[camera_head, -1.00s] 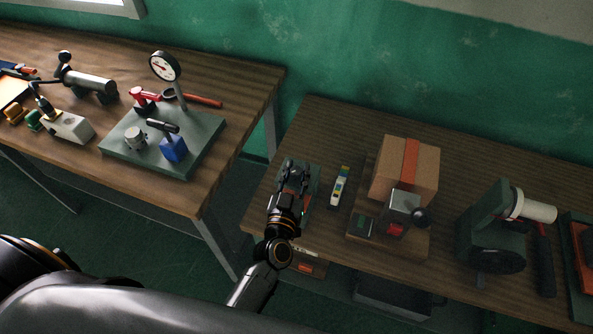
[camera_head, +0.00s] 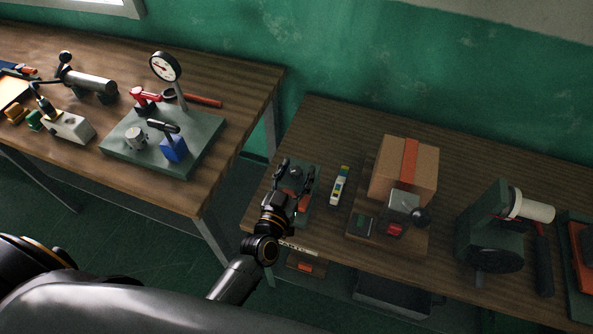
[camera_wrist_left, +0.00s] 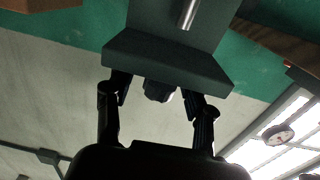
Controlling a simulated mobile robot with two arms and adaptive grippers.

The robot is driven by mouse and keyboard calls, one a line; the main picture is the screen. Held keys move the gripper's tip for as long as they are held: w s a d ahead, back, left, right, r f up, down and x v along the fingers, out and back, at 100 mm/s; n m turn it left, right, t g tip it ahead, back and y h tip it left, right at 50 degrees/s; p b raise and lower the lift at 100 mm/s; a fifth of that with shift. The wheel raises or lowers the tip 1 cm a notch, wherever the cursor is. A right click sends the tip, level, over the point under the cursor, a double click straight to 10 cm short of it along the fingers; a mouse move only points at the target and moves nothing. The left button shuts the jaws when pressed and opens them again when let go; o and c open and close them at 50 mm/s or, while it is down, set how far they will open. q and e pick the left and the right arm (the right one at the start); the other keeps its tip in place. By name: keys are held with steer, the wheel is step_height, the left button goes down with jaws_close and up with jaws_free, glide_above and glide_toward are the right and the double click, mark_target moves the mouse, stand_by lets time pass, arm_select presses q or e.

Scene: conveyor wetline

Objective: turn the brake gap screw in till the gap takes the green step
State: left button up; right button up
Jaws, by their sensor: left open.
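My left gripper (camera_head: 295,170) is open over the dark green brake fixture (camera_head: 313,183) at the left end of the right bench. A dark rounded knob, seemingly the gap screw head (camera_head: 295,173), shows between its spread fingers. In the left wrist view the open fingers (camera_wrist_left: 157,92) stand either side of the knob (camera_wrist_left: 159,91), below a green block (camera_wrist_left: 165,62) with a silver pin (camera_wrist_left: 188,14). I cannot tell whether they touch it. The gap is hidden. A striped step gauge (camera_head: 340,186), white with coloured bands, lies right of the fixture. My right gripper is not in view.
A cardboard box (camera_head: 405,170) with an orange band stands right of the gauge, behind a small grey device (camera_head: 403,203). A dark green machine with a white roll (camera_head: 533,208) is further right. The left bench holds a dial gauge stand (camera_head: 165,67).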

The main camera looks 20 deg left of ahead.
arm_select(q)
steer(key=s, duration=1.2)
steer(key=shift+a, duration=0.4)
